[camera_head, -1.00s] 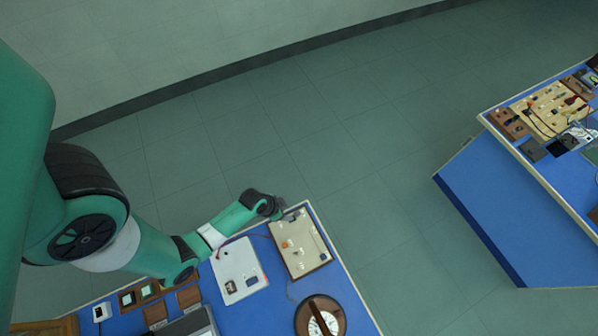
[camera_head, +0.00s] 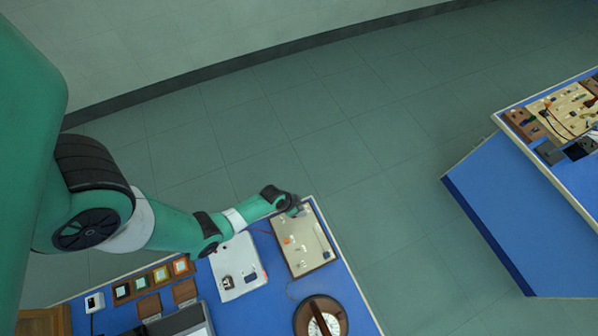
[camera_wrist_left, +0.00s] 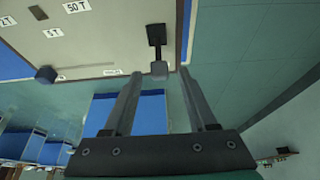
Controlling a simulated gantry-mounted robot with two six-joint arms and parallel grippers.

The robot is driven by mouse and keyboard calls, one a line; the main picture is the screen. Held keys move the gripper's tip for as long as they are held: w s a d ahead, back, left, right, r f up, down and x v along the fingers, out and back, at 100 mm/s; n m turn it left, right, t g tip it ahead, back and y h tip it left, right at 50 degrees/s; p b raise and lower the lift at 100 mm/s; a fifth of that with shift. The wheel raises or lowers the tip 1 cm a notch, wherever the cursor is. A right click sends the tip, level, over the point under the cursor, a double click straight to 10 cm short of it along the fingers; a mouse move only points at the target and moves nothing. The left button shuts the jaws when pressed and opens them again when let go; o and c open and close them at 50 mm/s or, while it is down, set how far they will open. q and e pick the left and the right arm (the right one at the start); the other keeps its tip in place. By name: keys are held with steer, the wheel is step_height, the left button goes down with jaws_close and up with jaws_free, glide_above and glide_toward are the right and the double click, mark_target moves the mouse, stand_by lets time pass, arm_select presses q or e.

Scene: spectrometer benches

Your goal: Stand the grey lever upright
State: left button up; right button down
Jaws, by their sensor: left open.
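The cream board (camera_head: 318,257) lies at the right end of the near blue bench in the head view. In the left wrist view it appears as a pale panel (camera_wrist_left: 100,40) with printed labels. A dark lever-like part with a grey block end (camera_wrist_left: 159,70), which looks like the grey lever, sits near that panel's edge. My left gripper (camera_wrist_left: 161,73) is open, with the grey end in line with the gap between its fingertips; I cannot tell whether they touch. In the head view my left gripper (camera_head: 295,208) is over the board's upper corner and hides what lies under it.
A white panel (camera_head: 246,263) lies left of the board, and a round wooden-rimmed dial (camera_head: 320,318) stands below it. Several small framed squares (camera_head: 160,274) are further left. Open floor (camera_head: 370,170) separates this bench from another blue bench (camera_head: 530,220).

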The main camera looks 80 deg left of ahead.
arm_select(q)
steer(key=shift+f, duration=0.1)
jaws_close()
stand_by(0.3)
steer(key=shift+s+f, duration=0.1)
steer(key=shift+s, duration=0.05)
steer(key=s+t+b, duration=0.1)
steer(key=b, duration=0.2)
steer(key=s+t+b, duration=0.1)
steer(key=t+b, duration=0.1)
steer(key=b, duration=0.2)
steer(key=s+f+t+y+b, duration=0.1)
steer(key=b, duration=0.2)
steer(key=shift+d+t+b, duration=0.3)
steer(key=shift+b, duration=0.05)
steer(key=shift+s+r+t+b, duration=0.1)
steer(key=shift+r+t+b, duration=0.2)
steer(key=shift+r+b, duration=0.15)
steer(key=shift+r, duration=0.15)
jaws_free()
